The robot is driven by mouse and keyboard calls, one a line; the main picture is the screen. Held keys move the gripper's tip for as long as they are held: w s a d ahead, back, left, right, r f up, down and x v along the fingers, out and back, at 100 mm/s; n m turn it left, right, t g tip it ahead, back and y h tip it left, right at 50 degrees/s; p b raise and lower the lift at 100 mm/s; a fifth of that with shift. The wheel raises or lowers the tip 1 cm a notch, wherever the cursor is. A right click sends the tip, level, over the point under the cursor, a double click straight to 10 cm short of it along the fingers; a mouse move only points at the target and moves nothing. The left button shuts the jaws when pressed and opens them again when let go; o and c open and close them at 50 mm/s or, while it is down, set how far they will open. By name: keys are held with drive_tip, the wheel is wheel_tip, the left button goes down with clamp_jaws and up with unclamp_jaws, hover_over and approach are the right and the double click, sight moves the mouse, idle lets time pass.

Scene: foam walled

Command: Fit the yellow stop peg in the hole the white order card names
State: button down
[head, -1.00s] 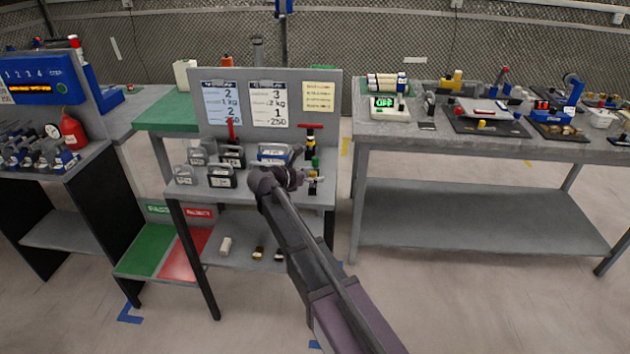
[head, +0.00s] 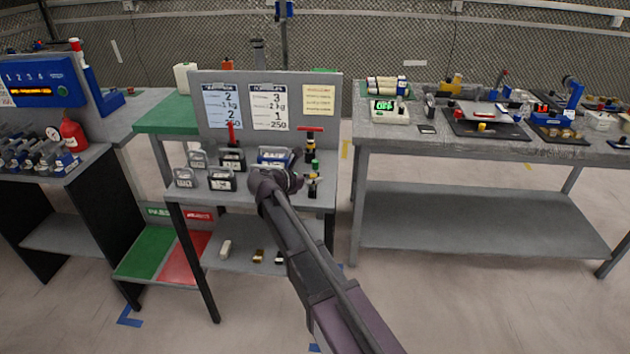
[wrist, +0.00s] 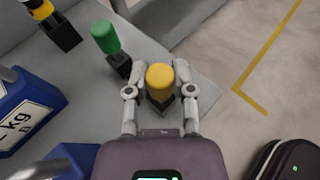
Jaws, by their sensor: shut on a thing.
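The yellow stop peg (wrist: 160,79) stands upright with its lower part in a dark block or socket near the bench corner. My gripper (wrist: 160,92) is shut on it, one finger on each side. In the head view my gripper (head: 312,180) is at the right end of the small grey bench, and my arm hides part of that area. The white order card (head: 269,107) is on the upright panel behind, with lines reading about 3, 2 kg, 1 and 250; its small print is unreadable. I cannot tell which hole it names.
A green peg (wrist: 105,37) stands in a dark block just left of the yellow one. A blue 2 kg weight (wrist: 24,112) is farther left. Floor (wrist: 235,60) lies open beyond the bench edge.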

drive_tip(key=shift+r, duration=0.2)
wheel_tip(320, 180, up, 10)
drive_tip(key=p, duration=1)
drive_tip(key=shift+f, duration=0.2)
drive_tip(key=shift+r, duration=0.1)
idle(0.3)
wheel_tip(320, 180, up, 4)
drive_tip(key=p, duration=0.4)
drive_tip(key=shift+r, duration=0.15)
drive_tip(key=shift+s, duration=0.1)
idle(0.9)
